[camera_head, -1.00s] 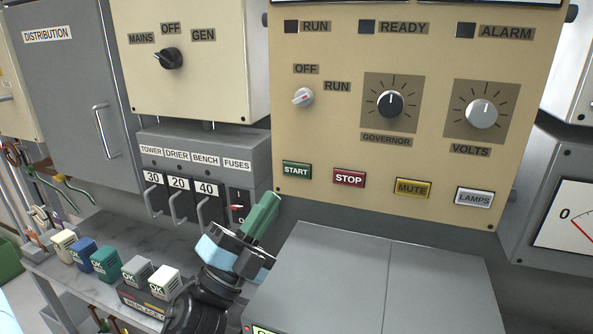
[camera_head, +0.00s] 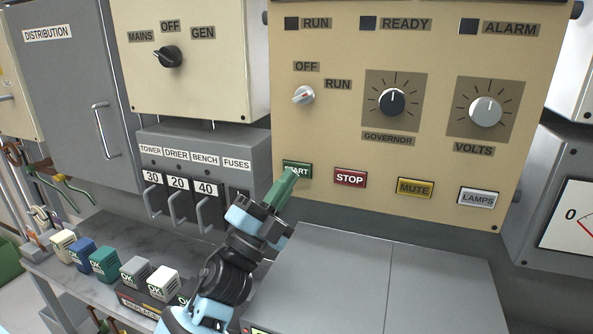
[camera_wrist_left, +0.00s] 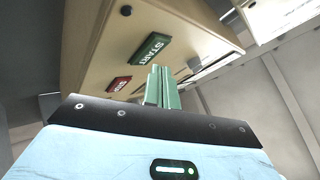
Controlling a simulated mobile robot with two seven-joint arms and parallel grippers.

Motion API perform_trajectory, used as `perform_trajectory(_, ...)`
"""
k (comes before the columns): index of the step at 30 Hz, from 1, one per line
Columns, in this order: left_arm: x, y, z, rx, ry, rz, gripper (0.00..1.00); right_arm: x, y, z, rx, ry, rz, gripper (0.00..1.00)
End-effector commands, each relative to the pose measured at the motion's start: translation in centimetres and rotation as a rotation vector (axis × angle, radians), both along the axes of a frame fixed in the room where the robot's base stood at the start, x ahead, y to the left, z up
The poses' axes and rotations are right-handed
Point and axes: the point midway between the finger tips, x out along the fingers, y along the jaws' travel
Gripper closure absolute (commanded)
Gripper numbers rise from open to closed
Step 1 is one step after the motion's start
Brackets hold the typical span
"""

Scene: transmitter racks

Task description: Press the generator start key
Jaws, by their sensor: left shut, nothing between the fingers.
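The green START key (camera_head: 297,169) is at the lower left of the cream generator panel (camera_head: 330,130). It also shows in the left wrist view (camera_wrist_left: 152,48), just above the fingertips. My left gripper (camera_head: 291,175) has green fingers, shut and empty. In the head view its tips overlap the lower left of the START key. In the wrist view the fingertips (camera_wrist_left: 158,68) are close below the key; I cannot tell whether they touch it. My right gripper is not in view.
The red STOP key (camera_head: 350,178) is just right of START, with the yellow MUTE (camera_head: 414,188) and white LAMPS (camera_head: 478,197) keys beyond. A grey cabinet (camera_head: 340,275) stands below the panel. The fuse box (camera_head: 195,150) is to the left.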

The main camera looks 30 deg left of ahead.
Motion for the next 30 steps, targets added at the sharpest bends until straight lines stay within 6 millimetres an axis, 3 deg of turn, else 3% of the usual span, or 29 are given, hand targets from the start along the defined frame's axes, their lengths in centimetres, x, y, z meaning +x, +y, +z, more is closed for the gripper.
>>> perform_trajectory(11, -0.03, 0.00, 0.02, 0.000, 0.000, 0.000, 1.00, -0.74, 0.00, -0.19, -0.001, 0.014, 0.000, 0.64)
perform_trajectory(30, -0.03, -0.01, 0.00, 0.000, 0.000, 0.000, 1.00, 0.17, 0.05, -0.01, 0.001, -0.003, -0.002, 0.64)
